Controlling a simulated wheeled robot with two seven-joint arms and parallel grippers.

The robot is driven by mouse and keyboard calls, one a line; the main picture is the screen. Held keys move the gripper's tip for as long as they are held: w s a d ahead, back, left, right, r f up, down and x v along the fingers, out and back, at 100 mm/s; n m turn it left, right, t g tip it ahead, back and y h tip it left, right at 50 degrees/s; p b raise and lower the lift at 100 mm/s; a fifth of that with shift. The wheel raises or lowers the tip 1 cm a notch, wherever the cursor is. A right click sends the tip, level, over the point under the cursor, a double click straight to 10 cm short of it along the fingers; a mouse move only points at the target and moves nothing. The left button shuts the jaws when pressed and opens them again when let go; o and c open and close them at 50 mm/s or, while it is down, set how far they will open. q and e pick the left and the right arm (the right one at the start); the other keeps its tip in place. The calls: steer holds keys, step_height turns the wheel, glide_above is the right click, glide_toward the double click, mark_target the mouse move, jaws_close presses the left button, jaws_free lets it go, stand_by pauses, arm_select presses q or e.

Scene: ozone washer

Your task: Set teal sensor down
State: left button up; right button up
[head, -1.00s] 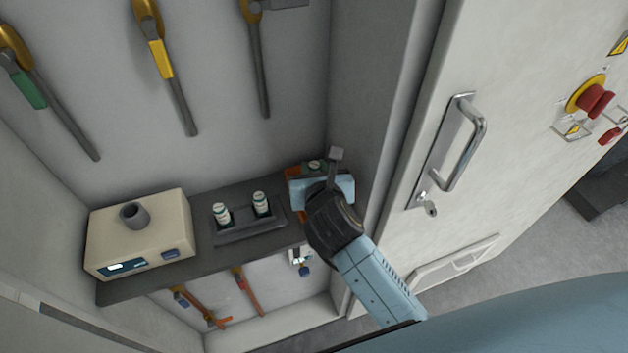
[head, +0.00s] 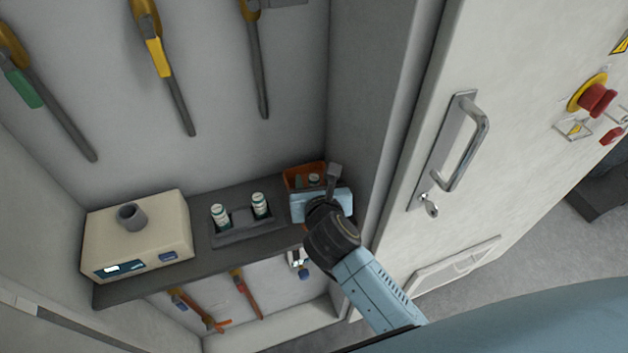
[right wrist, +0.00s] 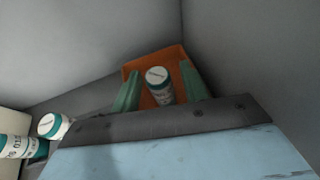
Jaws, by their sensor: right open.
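The teal sensor is a small white cylinder with teal bands (right wrist: 159,86). It stands, slightly tilted in the picture, in an orange bin (head: 300,172) at the right end of the dark shelf; the bin also shows in the right wrist view (right wrist: 134,68). In the head view the sensor's top (head: 314,179) shows beside my gripper. My right gripper (right wrist: 158,88) is open, with one green finger on each side of the sensor and visible gaps between. The sensor's base is partly hidden by the gripper body. My left gripper is not in view.
A dark holder (head: 246,228) with two similar white-and-teal sensors (head: 220,216) stands left of the bin. A beige device (head: 135,240) sits further left. The cabinet side wall (head: 365,100) is close on the right. Tools hang above and below the shelf.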

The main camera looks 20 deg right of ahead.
steer(key=shift+r, duration=0.25)
steer(key=v, duration=1.2)
